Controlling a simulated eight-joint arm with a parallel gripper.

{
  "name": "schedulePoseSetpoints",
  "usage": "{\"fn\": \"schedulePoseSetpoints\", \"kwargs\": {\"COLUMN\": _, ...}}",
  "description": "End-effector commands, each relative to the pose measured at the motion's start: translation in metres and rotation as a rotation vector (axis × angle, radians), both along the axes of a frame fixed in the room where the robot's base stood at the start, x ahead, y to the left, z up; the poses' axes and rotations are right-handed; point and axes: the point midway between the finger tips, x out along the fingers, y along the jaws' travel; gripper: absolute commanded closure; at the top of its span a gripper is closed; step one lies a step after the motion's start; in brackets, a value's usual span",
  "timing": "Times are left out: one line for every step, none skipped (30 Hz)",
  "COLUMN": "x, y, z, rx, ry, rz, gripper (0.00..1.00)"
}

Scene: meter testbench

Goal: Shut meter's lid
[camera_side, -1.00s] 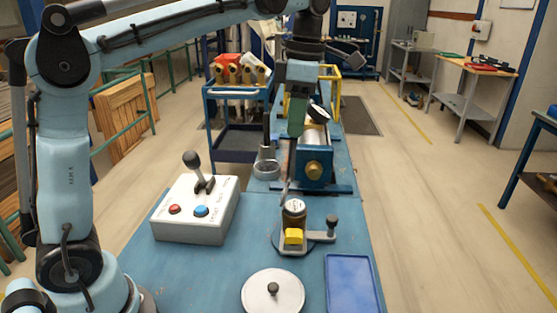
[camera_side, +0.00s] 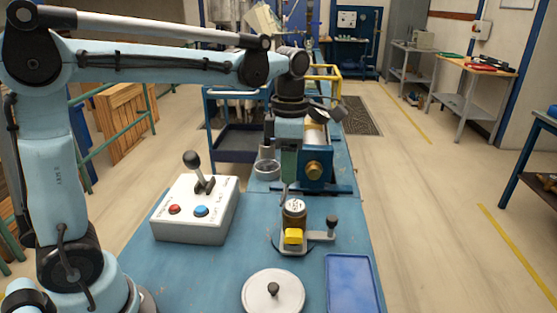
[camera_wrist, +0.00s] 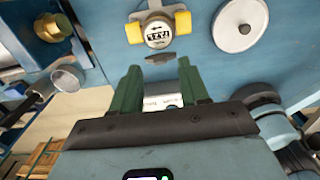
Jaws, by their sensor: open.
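The meter (camera_side: 294,212) is a round brass body with a white dial and yellow end parts, on the blue bench. In the wrist view its dial faces up between two yellow caps (camera_wrist: 158,34). Its lid (camera_wrist: 160,58) appears as a thin dark piece at the meter's edge, standing open off the dial; in the side view it is a thin upright sliver (camera_side: 285,190). My gripper (camera_side: 288,176) is above and behind the meter. In the wrist view its green fingers (camera_wrist: 160,76) are apart and empty, with the lid just beyond the tips. Contact is not visible.
A grey box with a lever and buttons (camera_side: 196,212) stands left of the meter. A small black-knobbed clamp arm (camera_side: 331,228) is at its right. A white knobbed disc (camera_side: 262,297) and blue tray (camera_side: 348,290) lie in front. A blue machine (camera_side: 314,180) stands behind.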

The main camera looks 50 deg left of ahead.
Motion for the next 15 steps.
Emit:
{"fn": "schedulePoseSetpoints", "kwargs": {"x": 0.000, "y": 0.000, "z": -0.006, "rx": 0.000, "ry": 0.000, "rz": 0.000, "gripper": 0.55}}
{"fn": "schedulePoseSetpoints", "kwargs": {"x": 0.001, "y": 0.000, "z": -0.009, "rx": 0.000, "ry": 0.000, "rz": 0.000, "gripper": 0.55}}
{"fn": "schedulePoseSetpoints", "kwargs": {"x": 0.001, "y": 0.000, "z": -0.013, "rx": 0.000, "ry": 0.000, "rz": 0.000, "gripper": 0.55}}
{"fn": "schedulePoseSetpoints", "kwargs": {"x": 0.001, "y": 0.000, "z": -0.015, "rx": 0.000, "ry": 0.000, "rz": 0.000, "gripper": 0.55}}
{"fn": "schedulePoseSetpoints", "kwargs": {"x": 0.000, "y": 0.000, "z": -0.017, "rx": 0.000, "ry": 0.000, "rz": 0.000, "gripper": 0.55}}
{"fn": "schedulePoseSetpoints", "kwargs": {"x": 0.000, "y": 0.000, "z": -0.019, "rx": 0.000, "ry": 0.000, "rz": 0.000, "gripper": 0.55}}
{"fn": "schedulePoseSetpoints", "kwargs": {"x": 0.000, "y": 0.000, "z": -0.020, "rx": 0.000, "ry": 0.000, "rz": 0.000, "gripper": 0.55}}
{"fn": "schedulePoseSetpoints", "kwargs": {"x": 0.000, "y": 0.000, "z": -0.021, "rx": 0.000, "ry": 0.000, "rz": 0.000, "gripper": 0.55}}
{"fn": "schedulePoseSetpoints", "kwargs": {"x": 0.000, "y": 0.000, "z": -0.022, "rx": 0.000, "ry": 0.000, "rz": 0.000, "gripper": 0.55}}
{"fn": "schedulePoseSetpoints", "kwargs": {"x": 0.000, "y": 0.000, "z": -0.023, "rx": 0.000, "ry": 0.000, "rz": 0.000, "gripper": 0.55}}
{"fn": "schedulePoseSetpoints", "kwargs": {"x": 0.000, "y": 0.000, "z": -0.023, "rx": 0.000, "ry": 0.000, "rz": 0.000, "gripper": 0.55}}
{"fn": "schedulePoseSetpoints", "kwargs": {"x": 0.000, "y": 0.000, "z": -0.023, "rx": 0.000, "ry": 0.000, "rz": 0.000, "gripper": 0.55}}
{"fn": "schedulePoseSetpoints", "kwargs": {"x": 0.000, "y": 0.000, "z": -0.023, "rx": 0.000, "ry": 0.000, "rz": 0.000, "gripper": 0.55}}
{"fn": "schedulePoseSetpoints", "kwargs": {"x": 0.000, "y": 0.000, "z": -0.023, "rx": 0.000, "ry": 0.000, "rz": 0.000, "gripper": 0.55}}
{"fn": "schedulePoseSetpoints", "kwargs": {"x": 0.000, "y": 0.000, "z": -0.023, "rx": 0.000, "ry": 0.000, "rz": 0.000, "gripper": 0.55}}
